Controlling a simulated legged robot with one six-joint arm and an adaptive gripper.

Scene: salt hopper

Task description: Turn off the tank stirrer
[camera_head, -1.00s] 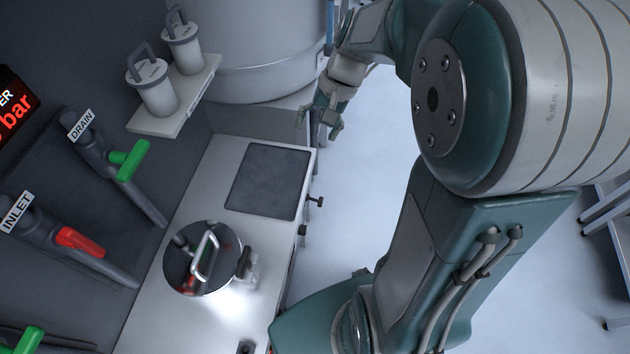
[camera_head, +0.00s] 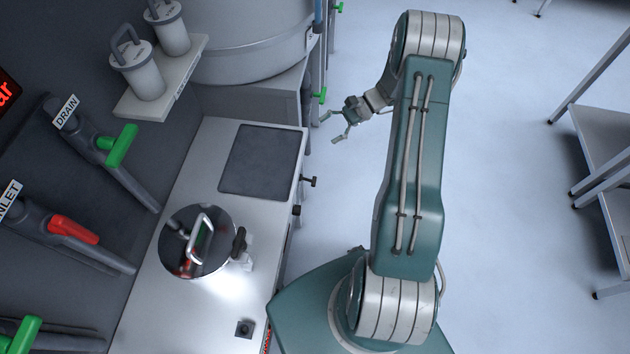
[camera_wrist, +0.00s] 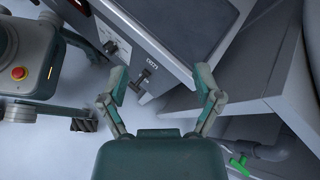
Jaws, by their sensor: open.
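My gripper (camera_head: 331,128) is open and empty over the floor, right of the counter and apart from it. In the wrist view its open fingers (camera_wrist: 160,78) frame a front panel with a black knob (camera_wrist: 143,78) beside a small label too small to read. In the head view a dark knob (camera_head: 309,181) sticks out from the counter's front edge, below my gripper. A large grey tank (camera_head: 250,45) stands at the top. I cannot tell which control is the stirrer's.
The white counter (camera_head: 262,215) holds a round shiny lid (camera_head: 180,245) with a handle. A green drain valve handle (camera_head: 121,146) and a red inlet valve handle (camera_head: 73,229) are on the left wall. Shelving (camera_head: 603,140) stands right. The floor between is clear.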

